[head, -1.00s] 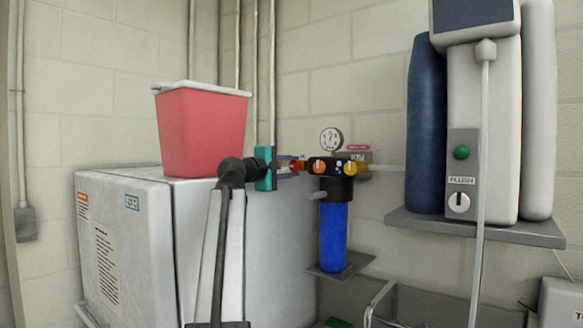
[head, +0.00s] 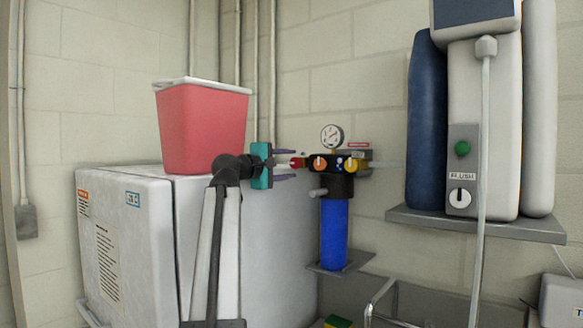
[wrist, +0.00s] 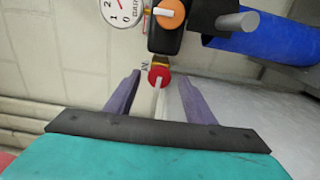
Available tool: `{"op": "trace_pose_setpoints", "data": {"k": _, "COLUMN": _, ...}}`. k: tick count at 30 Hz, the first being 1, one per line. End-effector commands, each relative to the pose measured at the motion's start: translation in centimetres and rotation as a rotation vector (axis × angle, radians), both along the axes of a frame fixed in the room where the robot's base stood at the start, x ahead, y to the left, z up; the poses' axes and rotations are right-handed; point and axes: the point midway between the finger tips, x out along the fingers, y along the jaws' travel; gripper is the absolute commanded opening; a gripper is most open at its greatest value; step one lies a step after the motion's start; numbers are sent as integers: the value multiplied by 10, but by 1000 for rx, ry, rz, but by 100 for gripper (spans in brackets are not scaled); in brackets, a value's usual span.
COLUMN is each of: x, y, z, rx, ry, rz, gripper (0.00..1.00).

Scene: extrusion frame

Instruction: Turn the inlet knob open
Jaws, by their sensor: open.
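The filter unit has a dark valve block (head: 340,164) on the wall. At its left end is a small red knob (head: 297,161), which I take to be the inlet knob. In the wrist view the red knob (wrist: 159,76) carries a pale bar pointing toward me. My gripper (head: 285,164), teal with purple fingers, is left of the block and open. In the wrist view my gripper (wrist: 158,95) has its fingers apart on either side of the knob's line, with clear gaps and no visible contact.
An orange knob (head: 320,164), a yellow knob (head: 351,166) and a gauge (head: 332,138) are close by. The blue filter (head: 334,235) hangs below. A red bin (head: 203,130) stands on a white cabinet (head: 125,240). A tank unit sits on a shelf (head: 470,225) at right.

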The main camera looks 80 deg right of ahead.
Motion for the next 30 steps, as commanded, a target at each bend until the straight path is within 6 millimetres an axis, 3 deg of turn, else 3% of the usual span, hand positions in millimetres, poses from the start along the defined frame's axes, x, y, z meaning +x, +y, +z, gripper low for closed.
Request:
{"op": "trace_pose_setpoints", "data": {"k": 18, "x": 46, "y": 85, "z": -3, "rx": 0, "ry": -1, "rz": 1, "gripper": 49}}
{"op": "trace_pose_setpoints", "data": {"k": 30, "x": 56, "y": 105, "z": -1, "rx": 1, "ry": 0, "rz": -2, "gripper": 49}}
